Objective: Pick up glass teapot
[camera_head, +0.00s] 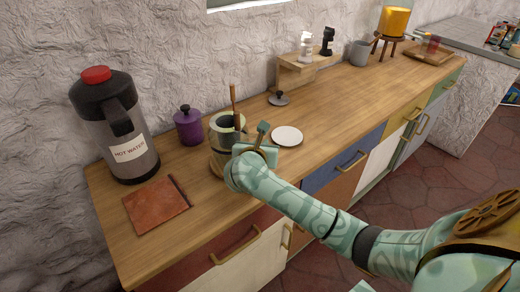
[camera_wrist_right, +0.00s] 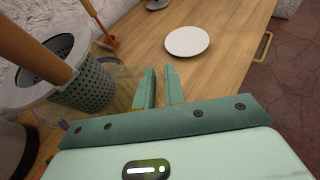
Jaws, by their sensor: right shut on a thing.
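The glass teapot (camera_head: 220,150) stands on the wooden counter, with a grey perforated infuser and an upright wooden stick in it. My right arm partly hides it. In the right wrist view, its clear wall (camera_wrist_right: 122,88) shows around the infuser (camera_wrist_right: 85,82), left of the fingers. My right gripper (camera_head: 260,140) is at the teapot's right side. In the right wrist view, the fingers (camera_wrist_right: 161,84) are close together with a narrow gap, shut on the teapot; the gripped part is hard to make out through the clear glass.
A hot water dispenser (camera_head: 118,122), a purple canister (camera_head: 188,127) and a brown square (camera_head: 157,204) lie to the left. A white saucer (camera_head: 287,136) and a dark knobbed lid (camera_head: 279,99) are to the right. A small shelf (camera_head: 302,68) and a grey mug (camera_head: 360,53) stand farther back.

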